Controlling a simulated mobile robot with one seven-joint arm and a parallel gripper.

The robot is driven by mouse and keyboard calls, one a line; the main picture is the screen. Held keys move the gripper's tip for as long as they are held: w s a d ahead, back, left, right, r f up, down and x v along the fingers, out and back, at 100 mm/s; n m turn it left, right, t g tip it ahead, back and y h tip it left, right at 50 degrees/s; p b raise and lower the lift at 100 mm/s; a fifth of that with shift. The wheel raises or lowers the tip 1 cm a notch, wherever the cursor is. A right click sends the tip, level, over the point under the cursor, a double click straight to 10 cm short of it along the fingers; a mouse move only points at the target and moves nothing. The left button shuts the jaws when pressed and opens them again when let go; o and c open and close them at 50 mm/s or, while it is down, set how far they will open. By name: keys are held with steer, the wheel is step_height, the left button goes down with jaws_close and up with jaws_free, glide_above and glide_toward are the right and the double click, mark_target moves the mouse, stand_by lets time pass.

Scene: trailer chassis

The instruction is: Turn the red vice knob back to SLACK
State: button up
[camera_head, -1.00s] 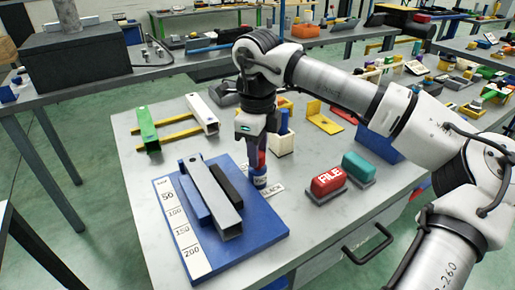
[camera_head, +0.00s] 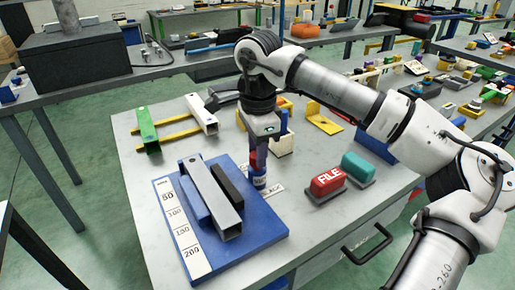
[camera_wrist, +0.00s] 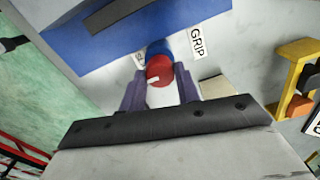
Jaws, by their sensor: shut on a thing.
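The red vice knob (camera_wrist: 160,68) sits at the end of a blue round part (camera_wrist: 156,47) in the wrist view. It carries a small white mark on its lower left in that view. My gripper (camera_wrist: 159,88) has its two fingers on either side of the knob and is shut on it. A GRIP label (camera_wrist: 197,42) lies to the right of the knob, and another label (camera_wrist: 140,58) to its left is partly hidden. In the head view my gripper (camera_head: 258,158) points down at the right edge of the blue vice board (camera_head: 255,232), covering most of the knob.
Grey, blue and black bars (camera_head: 212,200) lie on the board, beside a numbered scale (camera_head: 182,228). A red FILE block (camera_head: 327,182) and a teal block (camera_head: 357,167) stand to the right. A cream holder (camera_head: 283,146) stands close behind my gripper. The front worktop is clear.

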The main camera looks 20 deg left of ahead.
stand_by(0.4)
steer(key=o, duration=1)
steer(key=shift+r, duration=0.1)
step_height(320, 180, up, 14)
steer(key=shift+s+d+f, duration=0.1)
steer(key=shift+s+f, duration=0.05)
